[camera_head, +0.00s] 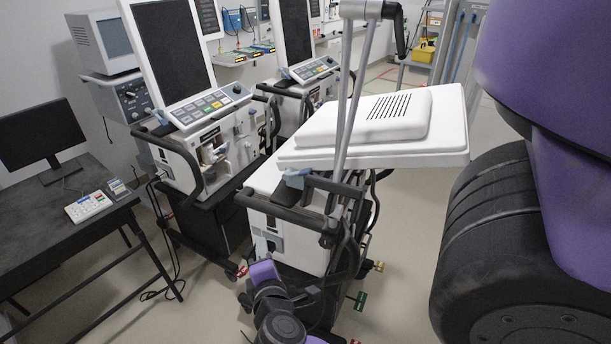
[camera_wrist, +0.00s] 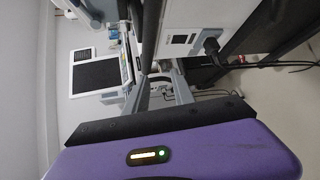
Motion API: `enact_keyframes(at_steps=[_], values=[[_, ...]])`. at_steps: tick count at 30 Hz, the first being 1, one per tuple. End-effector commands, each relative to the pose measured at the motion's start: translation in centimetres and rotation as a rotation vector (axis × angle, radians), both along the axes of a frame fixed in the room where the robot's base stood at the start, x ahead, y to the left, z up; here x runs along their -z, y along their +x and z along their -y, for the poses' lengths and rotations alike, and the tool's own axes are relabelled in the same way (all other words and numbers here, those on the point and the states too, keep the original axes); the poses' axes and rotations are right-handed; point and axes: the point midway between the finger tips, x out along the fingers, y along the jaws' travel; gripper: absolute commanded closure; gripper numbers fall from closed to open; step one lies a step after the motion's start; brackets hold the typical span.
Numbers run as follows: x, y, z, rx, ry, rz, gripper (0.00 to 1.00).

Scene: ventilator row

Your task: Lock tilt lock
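The nearest ventilator (camera_head: 295,240) stands in the middle of the head view, its white screen housing (camera_head: 375,130) tipped back nearly flat. A small pale blue lever (camera_head: 296,176) sits under the housing's near left edge, by the dark handle bar; it looks like the tilt lock, but I cannot tell its setting. My gripper's purple and dark wrist (camera_head: 264,274) is low in front of this ventilator, below the lever and apart from it. In the wrist view, two grey fingers (camera_wrist: 161,82) stand apart beyond the purple body, with no held object visible between them.
A second ventilator (camera_head: 190,140) with an upright screen stands left, another behind it. A dark desk (camera_head: 40,235) with a monitor (camera_head: 38,135) and keypad is at the far left. Cables hang around the stands. My large purple and black arm parts block the right side.

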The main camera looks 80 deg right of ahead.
Motion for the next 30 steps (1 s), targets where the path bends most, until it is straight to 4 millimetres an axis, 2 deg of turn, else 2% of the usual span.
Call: enact_keyframes(at_steps=[1, 4, 6, 9, 12, 17, 30], values=[[-1.9, -0.2, 2.4, 0.092, -0.068, -0.038, 0.7], [-5.4, -1.6, 5.8, 0.265, -0.173, -0.123, 0.7], [-7.5, -2.7, 7.3, 0.374, -0.223, -0.169, 0.7], [-9.9, -4.0, 8.5, 0.493, -0.269, -0.213, 0.7], [-11.3, -4.9, 9.0, 0.567, -0.291, -0.239, 0.7], [-12.1, -5.7, 10.0, 0.606, -0.302, -0.252, 0.7], [-12.0, -7.3, 15.8, 0.601, -0.3, -0.251, 0.7]])
